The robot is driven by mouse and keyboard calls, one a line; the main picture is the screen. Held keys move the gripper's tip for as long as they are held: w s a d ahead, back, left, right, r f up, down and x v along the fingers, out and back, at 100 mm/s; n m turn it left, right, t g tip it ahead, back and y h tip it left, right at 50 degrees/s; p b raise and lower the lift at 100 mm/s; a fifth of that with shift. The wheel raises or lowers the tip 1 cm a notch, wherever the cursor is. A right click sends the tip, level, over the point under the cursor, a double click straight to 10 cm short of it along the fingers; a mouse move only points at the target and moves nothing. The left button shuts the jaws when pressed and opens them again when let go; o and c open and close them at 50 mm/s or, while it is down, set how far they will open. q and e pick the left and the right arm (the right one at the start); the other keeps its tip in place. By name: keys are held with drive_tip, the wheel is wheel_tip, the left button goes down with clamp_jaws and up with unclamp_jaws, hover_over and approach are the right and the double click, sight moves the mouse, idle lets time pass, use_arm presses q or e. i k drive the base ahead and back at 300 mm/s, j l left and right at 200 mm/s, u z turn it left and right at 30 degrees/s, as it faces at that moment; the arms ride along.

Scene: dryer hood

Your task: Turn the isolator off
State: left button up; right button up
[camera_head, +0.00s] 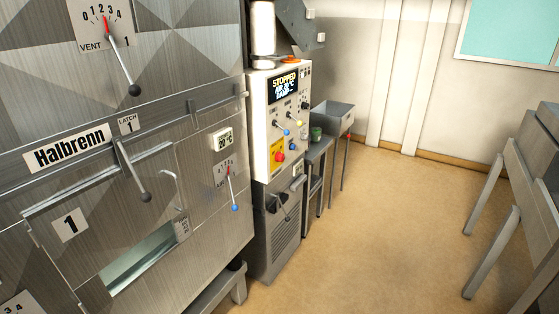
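The white control panel (262,125) stands right of the large metal dryer front, with a lit screen (284,86) reading "STOPPED". A red knob (279,157) sits on a yellow plate low on this panel. Below it, a grey cabinet (275,245) carries a dark lever handle (284,207). No readable label shows which of these is the isolator, and I cannot tell its on or off position. Small levers with blue and yellow tips (299,122) are on the panel above the red knob. Neither of my grippers is in view.
The dryer front at left has a vent lever (121,62), a latch lever (132,170) and a blue-tipped lever (232,188). A grey sink (334,117) and narrow stand are beyond the panel. Open floor (375,230) lies to the right, with a metal-legged table (522,170) at far right.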

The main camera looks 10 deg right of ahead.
sight(280, 156)
drive_tip(key=z, duration=0.3)
drive_tip(key=i+l+u, duration=0.35)
drive_tip(key=i+l, duration=0.85)
drive_tip(key=l, duration=0.15)
